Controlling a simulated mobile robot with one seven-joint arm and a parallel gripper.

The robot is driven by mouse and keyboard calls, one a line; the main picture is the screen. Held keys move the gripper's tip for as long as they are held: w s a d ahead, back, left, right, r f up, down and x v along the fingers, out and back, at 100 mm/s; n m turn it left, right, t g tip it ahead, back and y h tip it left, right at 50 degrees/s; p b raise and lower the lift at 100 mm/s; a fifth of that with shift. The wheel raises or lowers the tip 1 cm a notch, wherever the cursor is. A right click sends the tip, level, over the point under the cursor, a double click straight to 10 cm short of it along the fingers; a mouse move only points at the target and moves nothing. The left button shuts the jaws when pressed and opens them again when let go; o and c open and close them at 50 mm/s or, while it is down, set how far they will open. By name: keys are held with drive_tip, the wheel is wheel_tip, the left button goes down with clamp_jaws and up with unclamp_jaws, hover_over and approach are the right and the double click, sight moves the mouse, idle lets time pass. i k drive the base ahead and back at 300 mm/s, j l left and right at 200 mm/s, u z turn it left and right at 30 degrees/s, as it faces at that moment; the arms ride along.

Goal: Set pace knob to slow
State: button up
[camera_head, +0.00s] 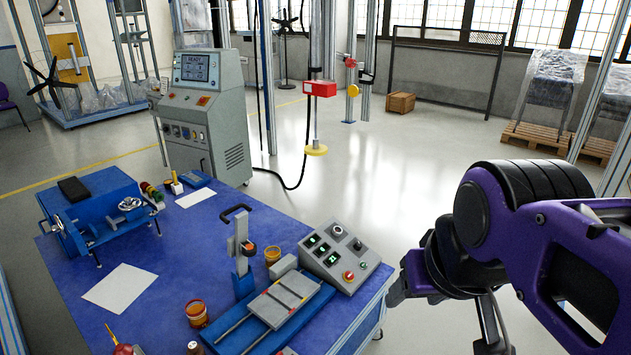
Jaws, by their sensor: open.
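A grey control box (325,262) sits on the right corner of the blue table. Its sloped face has small green-lit displays, dark round knobs (337,231) and a red button on a yellow base (348,276). The labels are too small to read, so I cannot tell which knob sets the pace or where it points. My gripper (404,287) is at the right of the view, beyond the table's right edge and apart from the box. It is open, and I see nothing held in it. My purple arm partly hides its wrist.
The blue table (180,245) carries a blue vise-like machine (95,215), a blue slide fixture with a grey plate (285,300), orange-brown jars (196,313) and paper sheets (120,288). A grey console (205,120) stands behind.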

sight(358, 246)
drive_tip(key=i+l+u, duration=0.15)
drive_tip(key=l, duration=0.65)
drive_tip(key=i+l+u, duration=0.15)
drive_tip(key=l, duration=0.25)
drive_tip(key=l+u, duration=0.15)
drive_tip(key=l, duration=0.2)
drive_tip(key=i+l+u, duration=0.15)
drive_tip(key=l, duration=0.25)
drive_tip(key=i+l+u, duration=0.15)
drive_tip(key=l, duration=0.25)
drive_tip(key=i, duration=0.05)
